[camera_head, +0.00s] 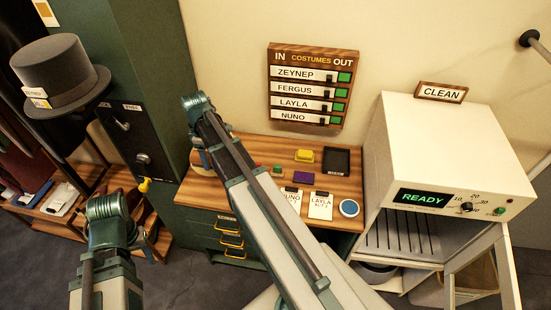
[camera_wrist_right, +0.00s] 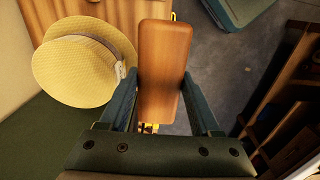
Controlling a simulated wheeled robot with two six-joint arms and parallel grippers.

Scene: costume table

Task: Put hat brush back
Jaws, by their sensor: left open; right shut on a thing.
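The hat brush (camera_wrist_right: 165,65), with a smooth brown wooden back, is held between the two fingers of my right gripper (camera_wrist_right: 165,108) in the right wrist view. Its bristles are hidden from this side. A straw hat (camera_wrist_right: 80,72) with a pale band and a tag lies just left of the brush. In the head view my right arm reaches over the desk and hides its gripper and the brush. My left arm shows at the lower left of the head view, but its gripper fingers are hidden.
A white machine (camera_head: 455,150) reading READY stands right. A grey top hat (camera_head: 58,75) is at far left.

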